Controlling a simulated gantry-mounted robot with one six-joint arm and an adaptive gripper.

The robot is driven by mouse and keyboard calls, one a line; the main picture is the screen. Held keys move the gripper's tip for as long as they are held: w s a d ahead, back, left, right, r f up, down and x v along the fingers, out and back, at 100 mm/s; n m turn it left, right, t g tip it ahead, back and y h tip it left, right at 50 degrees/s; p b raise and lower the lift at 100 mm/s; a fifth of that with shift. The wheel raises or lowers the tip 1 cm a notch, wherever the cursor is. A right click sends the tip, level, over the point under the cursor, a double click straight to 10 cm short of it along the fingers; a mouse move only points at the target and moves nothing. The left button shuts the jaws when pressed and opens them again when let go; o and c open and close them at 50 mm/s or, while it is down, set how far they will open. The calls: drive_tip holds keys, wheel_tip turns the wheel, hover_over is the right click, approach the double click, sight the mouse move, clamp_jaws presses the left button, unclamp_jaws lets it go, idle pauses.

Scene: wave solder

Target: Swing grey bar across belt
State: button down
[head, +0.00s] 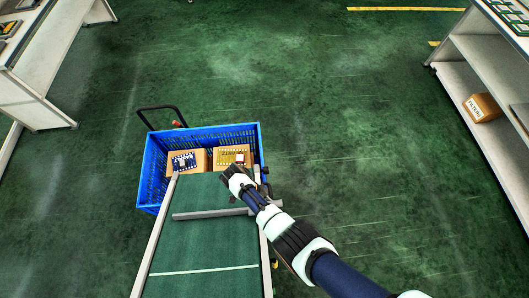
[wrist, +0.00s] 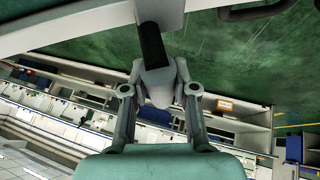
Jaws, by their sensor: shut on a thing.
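The grey bar (head: 205,215) lies across the green belt (head: 200,245) in the head view, its left end close to the left rail and its right end past the right rail. My arm passes over its right part. My gripper (head: 234,175) is near the belt's far right corner, its fingertips hard to make out there. In the wrist view, my gripper (wrist: 157,75) is closed around a post with a black upper part (wrist: 151,45), which seems to be the bar's handle.
A blue crate (head: 148,180) stands at the belt's far end, holding two brown boxes with circuit boards on top, a blue board (head: 184,161) and a yellow board (head: 232,158). White shelving (head: 470,75) stands on the right, a bench (head: 35,60) on the left. Green floor between is clear.

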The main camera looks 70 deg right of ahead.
idle(0.3)
drive_tip(key=c, duration=0.9)
unclamp_jaws()
drive_tip(key=v, duration=0.7)
drive_tip(key=shift+w+r, duration=0.1)
drive_tip(key=shift+r, duration=0.15)
